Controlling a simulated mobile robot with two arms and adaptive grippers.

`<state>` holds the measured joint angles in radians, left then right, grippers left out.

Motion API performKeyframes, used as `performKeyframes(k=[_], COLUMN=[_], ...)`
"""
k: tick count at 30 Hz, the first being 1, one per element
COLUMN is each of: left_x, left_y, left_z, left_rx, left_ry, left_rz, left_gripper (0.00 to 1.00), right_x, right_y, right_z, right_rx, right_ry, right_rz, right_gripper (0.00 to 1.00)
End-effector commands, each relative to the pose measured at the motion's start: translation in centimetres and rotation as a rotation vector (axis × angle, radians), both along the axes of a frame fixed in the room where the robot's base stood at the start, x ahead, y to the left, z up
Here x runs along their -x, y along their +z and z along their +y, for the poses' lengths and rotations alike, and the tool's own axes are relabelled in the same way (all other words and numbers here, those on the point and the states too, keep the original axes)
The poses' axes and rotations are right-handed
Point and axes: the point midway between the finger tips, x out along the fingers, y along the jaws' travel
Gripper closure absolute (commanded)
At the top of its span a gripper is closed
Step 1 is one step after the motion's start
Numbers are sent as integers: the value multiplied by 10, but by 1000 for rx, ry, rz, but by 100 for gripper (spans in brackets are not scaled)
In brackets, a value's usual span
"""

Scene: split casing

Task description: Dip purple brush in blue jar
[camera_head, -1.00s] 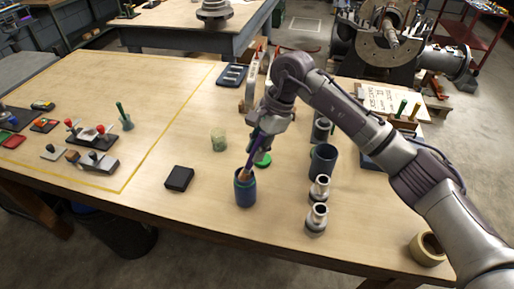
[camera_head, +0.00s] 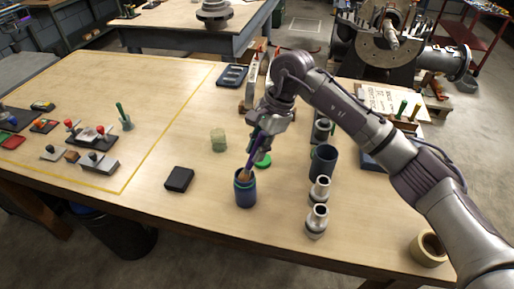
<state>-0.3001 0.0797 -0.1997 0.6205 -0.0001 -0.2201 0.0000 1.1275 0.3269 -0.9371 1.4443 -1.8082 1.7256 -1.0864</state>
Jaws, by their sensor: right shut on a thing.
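The blue jar (camera_head: 245,190) stands upright on the wooden table, near its front edge. The purple brush (camera_head: 252,151) is tilted, with its handle up in my right gripper (camera_head: 259,136) and its brown lower end (camera_head: 244,176) at the jar's mouth. My right gripper is shut on the brush above the jar. How deep the brush tip sits inside the jar is hidden by the jar's wall. My left gripper is not in view.
A black box (camera_head: 179,179) lies left of the jar, and a pale green glass (camera_head: 218,140) stands behind it. A green lid (camera_head: 263,160) lies close behind the jar. Metal fittings (camera_head: 317,221) and a dark cup (camera_head: 323,160) stand to the right.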

Motion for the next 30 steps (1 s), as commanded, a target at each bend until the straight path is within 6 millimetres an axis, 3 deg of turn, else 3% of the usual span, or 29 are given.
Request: performKeyframes(k=[18,30], left_x=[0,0], left_y=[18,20], left_z=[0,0], left_rx=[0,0], left_ry=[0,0], left_rz=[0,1], left_gripper=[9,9], right_x=[-1,-1], right_y=[56,66], right_z=[0,0], right_rx=[-5,-4], right_ry=[-1,-2], right_rz=[-7,-7], right_gripper=[100,100])
